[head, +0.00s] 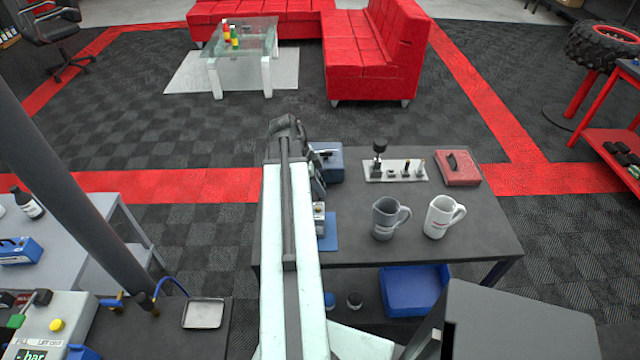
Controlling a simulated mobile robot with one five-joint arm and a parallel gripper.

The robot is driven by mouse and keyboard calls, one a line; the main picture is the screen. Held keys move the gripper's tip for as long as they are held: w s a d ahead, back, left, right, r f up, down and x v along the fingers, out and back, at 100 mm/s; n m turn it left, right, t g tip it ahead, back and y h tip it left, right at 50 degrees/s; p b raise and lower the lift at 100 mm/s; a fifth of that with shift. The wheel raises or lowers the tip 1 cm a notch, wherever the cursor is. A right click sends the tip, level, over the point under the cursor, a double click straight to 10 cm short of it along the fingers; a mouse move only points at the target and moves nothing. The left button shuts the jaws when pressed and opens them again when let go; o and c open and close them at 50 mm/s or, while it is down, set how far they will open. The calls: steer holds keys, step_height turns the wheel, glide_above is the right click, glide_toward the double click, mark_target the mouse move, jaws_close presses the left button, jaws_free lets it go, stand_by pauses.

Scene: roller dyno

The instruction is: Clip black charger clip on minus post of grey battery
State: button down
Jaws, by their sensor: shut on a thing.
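My arm reaches away over the left side of the dark table (462,230), and my gripper (287,130) is at its far end. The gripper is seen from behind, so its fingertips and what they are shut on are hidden. A blue-grey box (328,164) with a dark part on top stands just right of the gripper, partly covered by the arm; it may be the grey battery. Its posts cannot be made out. The black charger clip cannot be made out either. Dark and pale items beside the arm are partly hidden.
Right of the arm on the table are a light plate (395,171) with upright parts, a red case (457,168), a grey mug (385,220) and a white mug (440,217). A blue bin (413,290) is below. A dark post (70,180) rises at left.

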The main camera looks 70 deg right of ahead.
step_height(320, 180, up, 8)
steer(key=p, duration=0.6)
steer(key=shift+f, duration=0.15)
